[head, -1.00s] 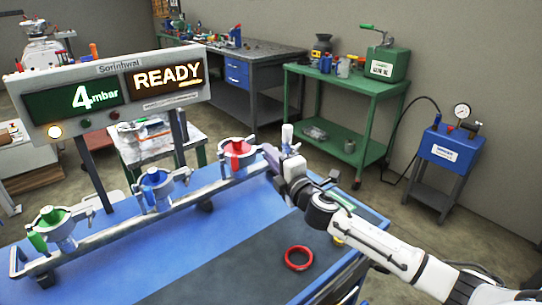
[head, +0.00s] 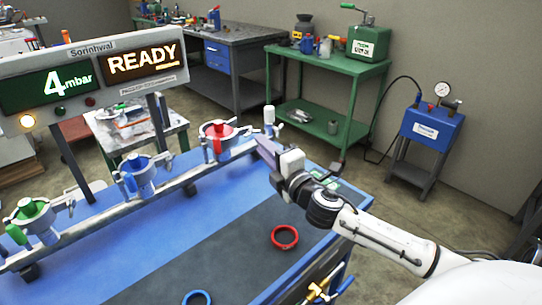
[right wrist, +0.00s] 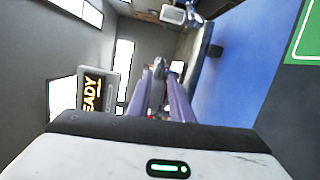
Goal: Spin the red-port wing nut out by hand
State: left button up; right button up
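The red port (head: 218,131) is the rightmost of the three clamped ports on the grey rail, in the head view. My right gripper (head: 259,144) is just to the right of it, its purple fingers pointing at the port's right side. The wing nut is too small to make out in the head view. In the right wrist view the two fingers of my right gripper (right wrist: 160,82) stand apart, with small grey and red parts showing between and beyond them. I cannot tell whether they touch anything. My left gripper is not in view.
A blue port (head: 139,178) and a green port (head: 32,213) sit further left on the rail (head: 100,227). A red ring (head: 285,237) and a blue ring (head: 196,298) lie on the bench's dark mat. A display (head: 90,77) reads 4 mbar and READY. A white-topped fitting (head: 269,116) stands behind my gripper.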

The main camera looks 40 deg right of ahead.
jog(key=shift+s+a, duration=0.15)
jog(key=shift+s, duration=0.9)
jog(key=shift+s+a, duration=0.15)
jog(key=shift+s, duration=0.85)
